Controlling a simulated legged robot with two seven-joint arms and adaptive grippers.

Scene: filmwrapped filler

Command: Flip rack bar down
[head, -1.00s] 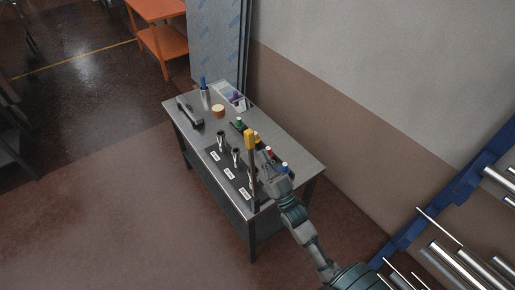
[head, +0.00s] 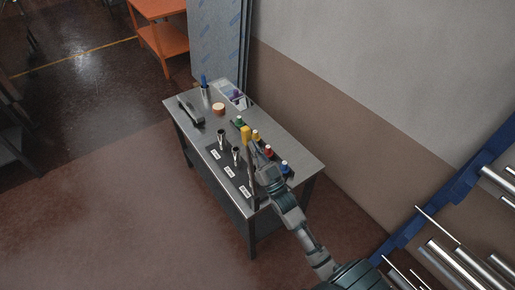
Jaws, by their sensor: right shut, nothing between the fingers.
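My left gripper is not in view.
Several small bottles with coloured caps, such as a blue one (head: 285,167) and a red one (head: 268,150), stand right of the bar. Metal cups (head: 221,138), white labels (head: 229,172), a tape roll (head: 218,109) and a dark tool (head: 190,112) lie leftward. A wall is behind.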

